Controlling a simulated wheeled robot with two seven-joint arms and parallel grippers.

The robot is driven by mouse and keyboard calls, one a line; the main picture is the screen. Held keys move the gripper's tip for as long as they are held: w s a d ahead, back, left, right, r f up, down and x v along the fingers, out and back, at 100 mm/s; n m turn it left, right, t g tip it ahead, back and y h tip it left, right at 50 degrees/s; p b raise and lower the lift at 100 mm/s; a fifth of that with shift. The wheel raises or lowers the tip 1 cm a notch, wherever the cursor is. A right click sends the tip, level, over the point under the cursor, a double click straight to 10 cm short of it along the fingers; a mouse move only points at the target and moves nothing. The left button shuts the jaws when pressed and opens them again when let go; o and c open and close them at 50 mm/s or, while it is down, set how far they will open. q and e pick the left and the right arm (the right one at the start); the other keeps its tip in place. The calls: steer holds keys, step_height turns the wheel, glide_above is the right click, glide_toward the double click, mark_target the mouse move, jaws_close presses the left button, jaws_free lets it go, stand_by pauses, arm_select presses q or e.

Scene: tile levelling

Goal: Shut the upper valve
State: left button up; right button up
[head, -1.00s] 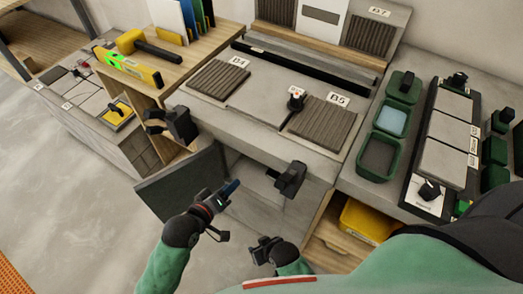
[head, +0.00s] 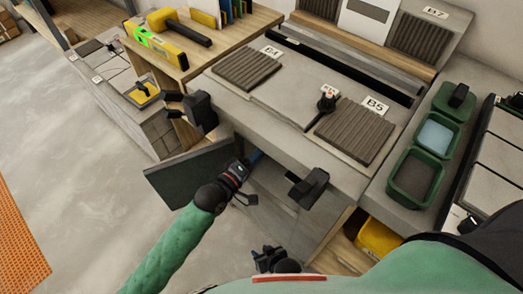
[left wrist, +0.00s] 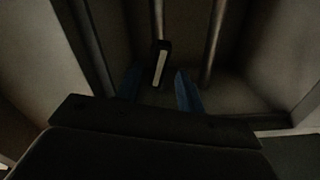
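In the left wrist view a valve lever (left wrist: 160,65), pale-faced with dark edges, stands by upright pipes (left wrist: 214,40) inside a dim cabinet. Only one lever shows clearly, and I cannot tell whether it is the upper one. My left gripper (left wrist: 160,90) is open, its blue fingers apart on either side below the lever in the picture, not closed on it. In the head view my left gripper (head: 255,157) reaches in under the counter beside the open dark door (head: 185,175); the valves are hidden there. My right gripper (head: 272,262) is low at the bottom; its fingers are unclear.
The counter (head: 235,113) overhangs the cabinet, with two black clamp-like parts (head: 203,110) (head: 310,188) at its front edge. Ribbed tiles (head: 357,133) lie on top. A yellow bin (head: 378,238) sits at lower right. Open floor (head: 75,170) lies to the left.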

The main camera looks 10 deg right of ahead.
arm_select(q)
steer(key=shift+w+d, duration=0.45)
steer(key=shift+d, duration=0.1)
jaws_close()
steer(key=shift+m+p, duration=0.6)
steer(key=shift+m, duration=0.1)
jaws_free()
